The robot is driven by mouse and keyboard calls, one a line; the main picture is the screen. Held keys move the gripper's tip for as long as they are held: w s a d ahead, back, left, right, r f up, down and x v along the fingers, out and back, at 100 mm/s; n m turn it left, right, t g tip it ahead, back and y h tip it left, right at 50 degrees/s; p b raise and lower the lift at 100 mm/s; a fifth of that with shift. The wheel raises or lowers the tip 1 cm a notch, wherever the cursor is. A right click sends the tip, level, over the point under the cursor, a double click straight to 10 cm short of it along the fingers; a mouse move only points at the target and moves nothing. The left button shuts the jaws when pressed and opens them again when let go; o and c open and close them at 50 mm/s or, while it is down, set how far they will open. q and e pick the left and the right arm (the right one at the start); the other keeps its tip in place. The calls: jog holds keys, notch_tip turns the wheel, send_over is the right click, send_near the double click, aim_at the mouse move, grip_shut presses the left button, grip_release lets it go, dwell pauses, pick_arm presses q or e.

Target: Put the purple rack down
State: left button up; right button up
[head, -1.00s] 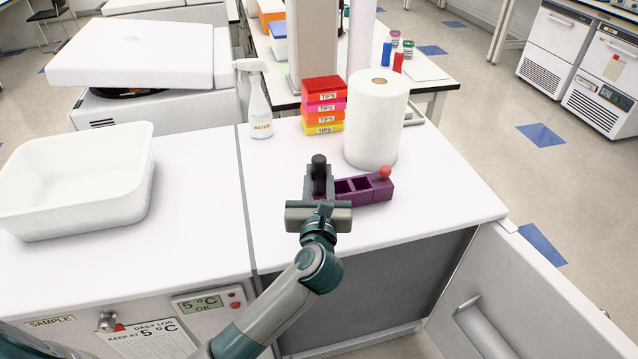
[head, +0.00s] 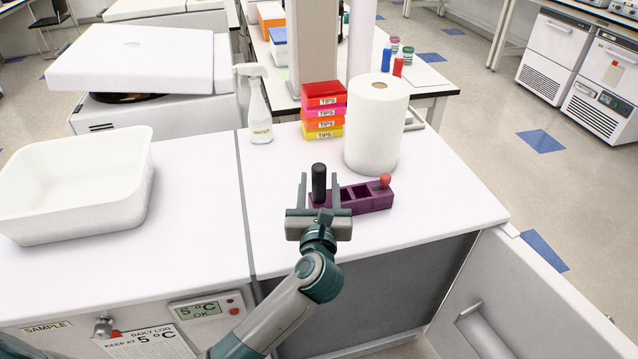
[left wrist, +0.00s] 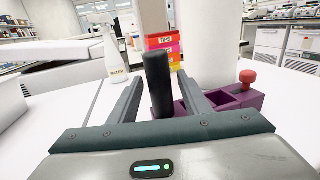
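The purple rack (head: 366,197) rests on the white bench top, in front of the paper roll. It has square wells, a black upright handle (head: 319,183) at its left end and a red knob (head: 385,180) at its right end. My left gripper (head: 319,190) is open, with one finger on each side of the black handle and gaps showing. The left wrist view shows the handle (left wrist: 158,84) standing between the spread fingers, slightly tilted in the picture, and part of the rack (left wrist: 235,98) to the right. My right gripper is not in view.
A paper roll (head: 377,125) stands close behind the rack. Coloured tip boxes (head: 323,110) and a water spray bottle (head: 258,108) stand farther back. A white tub (head: 75,185) is at the left. The bench top right of the rack is clear.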

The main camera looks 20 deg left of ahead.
pick_arm(q)
jog(key=shift+r, duration=0.15)
jog(key=shift+s+d, duration=0.15)
jog(key=shift+s, duration=0.15)
jog(key=b+v, duration=0.1)
jog(key=v, duration=0.4)
jog(key=shift+s+f, duration=0.2)
jog(key=b+v, duration=0.1)
jog(key=v, duration=0.5)
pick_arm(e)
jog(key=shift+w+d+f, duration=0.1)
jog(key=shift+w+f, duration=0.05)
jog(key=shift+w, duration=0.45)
pick_arm(q)
jog(key=shift+r, duration=0.15)
